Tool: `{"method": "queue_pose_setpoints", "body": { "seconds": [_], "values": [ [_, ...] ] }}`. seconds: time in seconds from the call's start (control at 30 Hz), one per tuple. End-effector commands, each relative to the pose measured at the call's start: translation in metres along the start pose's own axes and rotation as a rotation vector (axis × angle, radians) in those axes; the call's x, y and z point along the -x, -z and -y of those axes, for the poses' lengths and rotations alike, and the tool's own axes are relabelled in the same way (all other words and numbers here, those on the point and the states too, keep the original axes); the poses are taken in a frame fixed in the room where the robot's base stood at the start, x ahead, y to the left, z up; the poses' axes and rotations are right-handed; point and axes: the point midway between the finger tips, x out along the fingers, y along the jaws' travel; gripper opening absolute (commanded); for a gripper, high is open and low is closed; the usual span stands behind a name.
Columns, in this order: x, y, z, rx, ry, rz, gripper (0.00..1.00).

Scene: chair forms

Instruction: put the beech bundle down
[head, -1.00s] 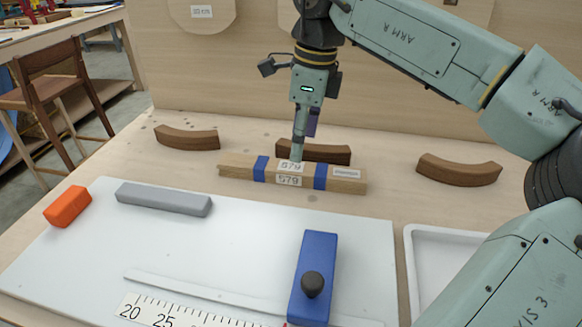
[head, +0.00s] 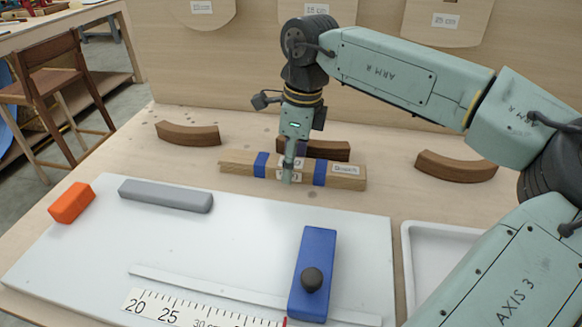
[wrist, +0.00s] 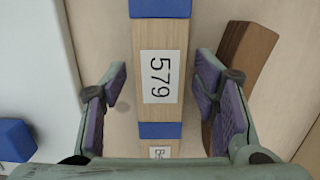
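The beech bundle (head: 306,174) is a pale wooden bar with two blue bands and white labels. It lies flat on the wooden tabletop, just behind the white board. In the wrist view the bundle (wrist: 160,35) shows the number 579 between its blue bands. My gripper (head: 288,178) is over the bundle's middle, one finger in front of its near face. In the wrist view my gripper (wrist: 160,82) is open, a finger on each side of the bundle, with narrow gaps between pads and wood.
A dark curved block (head: 320,149) stands close behind the bundle; others lie at left (head: 188,134) and right (head: 456,167). The white board (head: 230,235) holds a grey bar (head: 165,195), an orange block (head: 71,203) and a blue block with black knob (head: 318,255). A white tray (head: 408,270) is at right.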

Motion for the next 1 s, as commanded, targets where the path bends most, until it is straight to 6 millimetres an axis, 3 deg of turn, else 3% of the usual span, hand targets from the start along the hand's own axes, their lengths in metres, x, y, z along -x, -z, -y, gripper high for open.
{"method": "queue_pose_setpoints", "body": {
  "seconds": [0.77, 1.0],
  "values": [
    [0.0005, -0.0001, 0.0001, 0.000, 0.000, 0.000, 0.00],
    [0.0015, -0.0003, 0.0002, 0.000, 0.001, 0.001, 0.00]
  ]
}}
